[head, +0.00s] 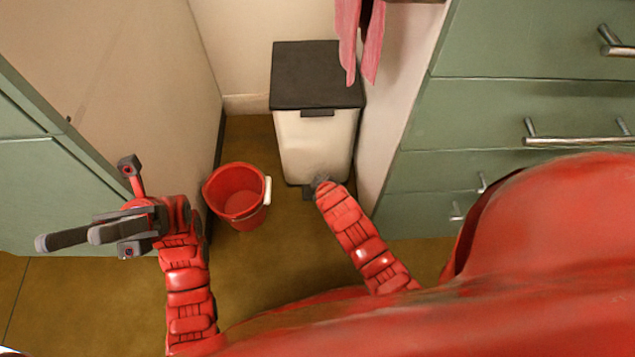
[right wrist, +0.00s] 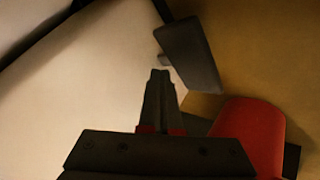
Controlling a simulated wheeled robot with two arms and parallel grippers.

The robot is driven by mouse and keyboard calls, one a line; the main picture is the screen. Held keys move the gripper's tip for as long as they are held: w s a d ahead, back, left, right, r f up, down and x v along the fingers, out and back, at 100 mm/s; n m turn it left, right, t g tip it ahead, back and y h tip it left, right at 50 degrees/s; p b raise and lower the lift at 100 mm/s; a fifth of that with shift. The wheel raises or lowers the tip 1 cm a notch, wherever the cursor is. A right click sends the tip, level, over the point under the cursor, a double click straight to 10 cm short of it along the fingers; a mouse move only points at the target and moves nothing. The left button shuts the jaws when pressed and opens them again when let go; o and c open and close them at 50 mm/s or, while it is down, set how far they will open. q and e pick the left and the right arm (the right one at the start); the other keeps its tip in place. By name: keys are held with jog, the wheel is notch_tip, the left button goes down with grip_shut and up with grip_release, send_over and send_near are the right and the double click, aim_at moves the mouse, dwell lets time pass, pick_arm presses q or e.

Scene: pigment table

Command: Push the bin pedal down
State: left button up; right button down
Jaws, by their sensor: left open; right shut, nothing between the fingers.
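The bin (head: 312,140) is pale with a black lid (head: 318,72), which is closed. Its dark pedal (head: 308,193) sticks out low at the front, partly hidden by my right arm. In the right wrist view the pedal (right wrist: 190,52) is a dark block beyond the fingertips. My right gripper (right wrist: 160,76) is shut and empty, close to the pedal and the bin's pale front; I cannot tell whether it touches. In the head view my right gripper (head: 321,182) is mostly hidden at the arm's end. My left gripper (head: 68,238) is open and empty, far left of the bin.
A red bucket (head: 237,195) stands on the brown floor, left of the bin. Green drawers (head: 490,115) with metal handles stand to the right. A pink cloth (head: 360,35) hangs above the lid's right side. A cabinet side (head: 130,80) bounds the left.

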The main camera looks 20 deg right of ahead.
jog(key=shift+s+f+b, duration=0.2)
jog(key=shift+f+b, duration=0.15)
jog(key=shift+f, duration=0.85)
jog(key=shift+s+f+b, duration=0.2)
jog(key=shift+f+b, duration=0.1)
jog(key=shift+f, duration=0.85)
dwell(1.1)
jog(key=shift+r, duration=0.1)
jog(key=shift+w+r+p, duration=0.2)
jog(key=shift+r+p, duration=0.9)
jog(key=shift+r, duration=0.2)
jog(key=shift+w+r+p, duration=0.15)
jog(key=shift+r+p, duration=0.9)
jog(key=shift+r, duration=0.25)
notch_tip(320, 180, up, 5)
jog(key=p, duration=0.4)
jog(key=shift+r+p, duration=0.1)
jog(key=shift+p, duration=0.2)
